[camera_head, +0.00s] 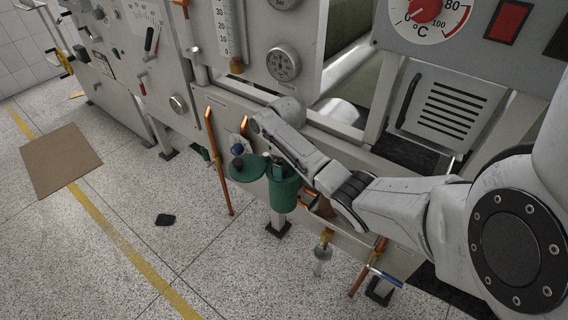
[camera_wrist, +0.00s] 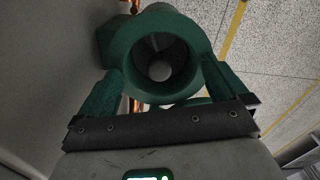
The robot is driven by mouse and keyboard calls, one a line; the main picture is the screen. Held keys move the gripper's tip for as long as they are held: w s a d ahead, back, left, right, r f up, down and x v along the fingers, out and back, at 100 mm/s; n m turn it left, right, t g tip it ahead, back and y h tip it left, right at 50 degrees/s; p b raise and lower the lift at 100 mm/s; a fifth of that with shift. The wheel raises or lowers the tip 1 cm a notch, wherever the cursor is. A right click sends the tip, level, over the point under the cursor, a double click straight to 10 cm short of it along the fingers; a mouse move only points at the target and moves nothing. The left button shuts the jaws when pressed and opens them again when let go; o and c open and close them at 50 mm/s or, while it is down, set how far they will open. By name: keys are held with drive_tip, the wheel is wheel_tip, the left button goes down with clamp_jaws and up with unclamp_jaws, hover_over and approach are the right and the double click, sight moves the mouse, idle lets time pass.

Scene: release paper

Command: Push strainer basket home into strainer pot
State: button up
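The strainer pot (camera_head: 285,194) is a green upright cylinder on the front of the grey machine, below the end of my arm. In the wrist view its round green rim (camera_wrist: 190,82) faces me, with a dark grey bore and a pale round spot deep inside. I cannot tell whether the grey lining is the strainer basket; no basket stands out clearly. My gripper (camera_wrist: 163,82) has its two dark green fingers spread wide, one on each side of the rim in the picture, with nothing visibly clamped. In the head view my gripper (camera_head: 277,162) is just above the pot, partly hidden.
A green round lid (camera_head: 244,170) lies beside the pot on its left. Copper pipes (camera_head: 219,165) run down at left, and a valve with a blue handle (camera_head: 388,278) is at lower right. A dark flat object (camera_head: 165,219) and brown mat (camera_head: 60,160) lie on open floor.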

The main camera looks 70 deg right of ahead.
wheel_tip(320, 180, up, 11)
idle(0.7)
drive_tip(key=shift+f, duration=0.1)
idle(0.4)
drive_tip(key=a+f, duration=0.3)
drive_tip(key=a, duration=0.6)
drive_tip(key=w+a+f+t+y, duration=0.1)
drive_tip(key=a+f, duration=0.2)
drive_tip(key=a, duration=0.6)
drive_tip(key=a+f, duration=0.4)
drive_tip(key=a, duration=0.5)
drive_tip(key=s+a, duration=0.4)
drive_tip(key=s, duration=0.5)
drive_tip(key=s+a+h, duration=0.1)
drive_tip(key=s+a, duration=0.3)
drive_tip(key=s, duration=0.5)
drive_tip(key=shift+a+r+m, duration=0.15)
drive_tip(key=shift+r+m, duration=0.05)
drive_tip(key=shift+m, duration=0.2)
drive_tip(key=shift+s, duration=0.1)
